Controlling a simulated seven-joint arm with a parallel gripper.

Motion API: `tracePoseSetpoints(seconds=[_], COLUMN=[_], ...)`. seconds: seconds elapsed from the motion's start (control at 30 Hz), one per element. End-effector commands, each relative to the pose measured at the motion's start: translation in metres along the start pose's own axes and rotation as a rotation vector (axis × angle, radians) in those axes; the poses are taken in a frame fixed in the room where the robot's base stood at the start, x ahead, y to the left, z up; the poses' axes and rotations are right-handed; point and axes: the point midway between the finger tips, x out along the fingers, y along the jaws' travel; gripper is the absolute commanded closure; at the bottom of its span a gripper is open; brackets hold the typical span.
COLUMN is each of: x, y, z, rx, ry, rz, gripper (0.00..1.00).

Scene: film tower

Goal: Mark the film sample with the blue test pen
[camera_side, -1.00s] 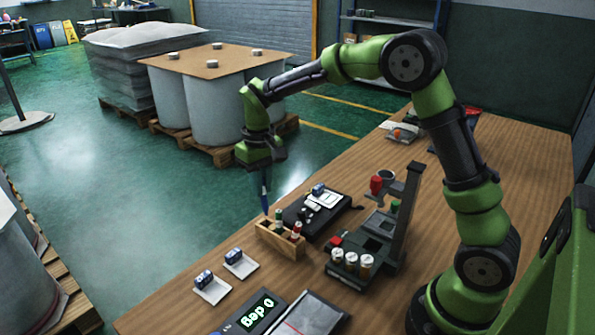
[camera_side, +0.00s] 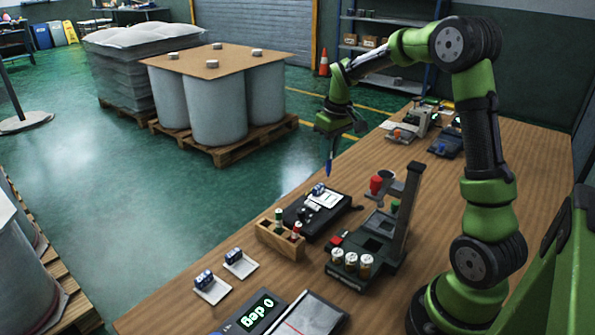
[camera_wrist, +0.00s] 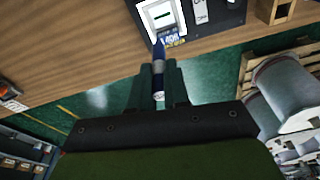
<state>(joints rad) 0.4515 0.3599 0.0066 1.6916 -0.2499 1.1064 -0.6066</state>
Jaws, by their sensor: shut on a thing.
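My gripper (camera_side: 338,128) is shut on the blue test pen (camera_side: 330,163), which hangs tip down in the air beyond the black case (camera_side: 300,226). In the wrist view my gripper (camera_wrist: 157,75) holds the pen (camera_wrist: 158,66) between its fingers. The black case carries a white card (camera_side: 328,200) and a small blue-and-white block (camera_side: 318,189). In the wrist view a white card (camera_wrist: 162,14) with a dark line lies ahead of the pen. I cannot tell for certain which piece is the film sample.
A wooden rack (camera_side: 290,250) with red- and green-capped pens stands in front of the case. A dark stand (camera_side: 403,215) with a column and several cans is to the right. Two white cards with blue blocks (camera_side: 205,279) lie at the front left.

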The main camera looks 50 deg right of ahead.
Motion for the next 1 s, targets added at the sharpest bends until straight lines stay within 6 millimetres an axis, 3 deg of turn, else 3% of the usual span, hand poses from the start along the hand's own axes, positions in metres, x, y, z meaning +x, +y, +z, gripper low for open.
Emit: tracePoseSetpoints(seconds=[0.6,1.0], x=[0.044,0.052], y=[-0.001,-0.001], z=[0.006,0.007], rx=[-0.006,-0.006], ry=[0.009,0.010], rz=[-0.001,0.000], gripper=[1.00,1.00])
